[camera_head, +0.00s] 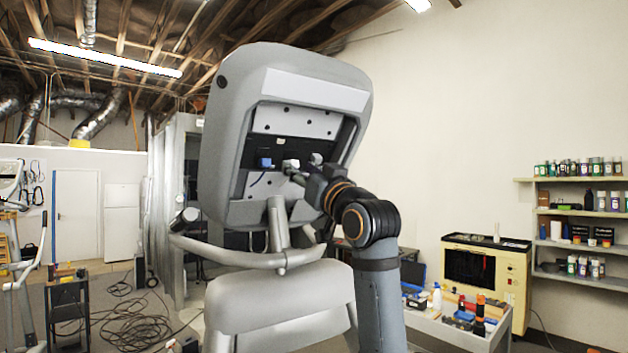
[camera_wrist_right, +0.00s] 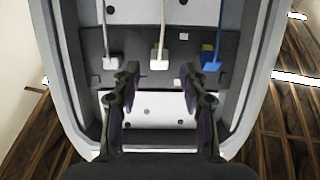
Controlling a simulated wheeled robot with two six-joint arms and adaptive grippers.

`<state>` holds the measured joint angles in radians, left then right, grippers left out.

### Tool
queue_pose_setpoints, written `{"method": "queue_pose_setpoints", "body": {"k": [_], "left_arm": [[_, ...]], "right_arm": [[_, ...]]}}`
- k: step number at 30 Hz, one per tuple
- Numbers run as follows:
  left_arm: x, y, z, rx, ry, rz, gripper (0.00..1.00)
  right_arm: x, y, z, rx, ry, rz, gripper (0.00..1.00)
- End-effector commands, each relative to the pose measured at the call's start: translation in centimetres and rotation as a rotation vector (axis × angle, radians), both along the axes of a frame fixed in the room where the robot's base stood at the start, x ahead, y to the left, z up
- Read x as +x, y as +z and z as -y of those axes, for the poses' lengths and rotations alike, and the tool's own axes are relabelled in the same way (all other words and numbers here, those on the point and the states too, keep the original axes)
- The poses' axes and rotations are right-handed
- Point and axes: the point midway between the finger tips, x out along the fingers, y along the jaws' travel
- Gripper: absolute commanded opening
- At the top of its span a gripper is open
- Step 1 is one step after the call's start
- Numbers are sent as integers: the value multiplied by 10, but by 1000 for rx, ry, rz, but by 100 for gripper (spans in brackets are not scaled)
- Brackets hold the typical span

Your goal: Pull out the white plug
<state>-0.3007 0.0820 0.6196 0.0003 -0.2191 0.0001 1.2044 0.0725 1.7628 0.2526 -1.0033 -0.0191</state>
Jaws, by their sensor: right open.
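The open back of a grey console (camera_head: 215,130) holds a dark recessed panel with several plugs. A white plug (camera_wrist_right: 159,54) with a pale cable sits in the panel at the middle of the right wrist view. Another pale plug (camera_wrist_right: 109,62) is to its left there, and a blue plug (camera_wrist_right: 211,61) to its right; the blue plug also shows in the head view (camera_head: 264,162). My right gripper (camera_wrist_right: 159,74) is open, its fingers on either side of the middle white plug's line, apparently short of it. Nothing is between the fingers. My left gripper is not in view.
The console's raised rim surrounds the recess and my right gripper. A grey curved handlebar (camera_head: 290,258) runs below it. A table (camera_head: 470,335) with tools and a yellow machine (camera_head: 486,270) stand at the right. Cables lie on the floor at the left.

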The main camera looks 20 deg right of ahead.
Motion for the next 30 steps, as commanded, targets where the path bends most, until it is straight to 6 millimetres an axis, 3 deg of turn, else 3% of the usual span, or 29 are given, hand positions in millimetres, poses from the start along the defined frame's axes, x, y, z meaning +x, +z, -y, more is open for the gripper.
{"method": "queue_pose_setpoints", "body": {"k": [6,12,30], "left_arm": [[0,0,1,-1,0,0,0],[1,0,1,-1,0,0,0],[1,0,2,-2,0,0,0]], "right_arm": [[-50,-21,10,-4,-4,2,43],[-79,-33,15,-2,-3,-1,43],[-86,-36,15,0,0,-1,43]]}}
